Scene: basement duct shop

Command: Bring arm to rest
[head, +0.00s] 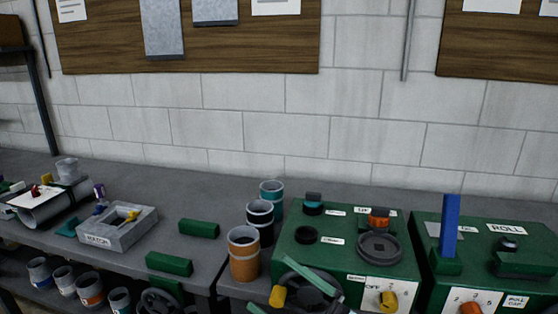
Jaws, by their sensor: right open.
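My right gripper (308,284) shows at the bottom edge, low in front of the left green control box (345,268). Its dark body is partly cut off by the frame, with teal bars across it. It is open, and I see nothing held in it. A yellow piece (278,296) shows close beside it; I cannot tell whether they touch. My left gripper is not in view.
An orange-brown cup (243,254) and two darker cups stand left of the green box. A second green box (495,262) with a blue upright bar (450,226) is at right. A grey tray (118,228) and green blocks (198,229) lie on the left bench.

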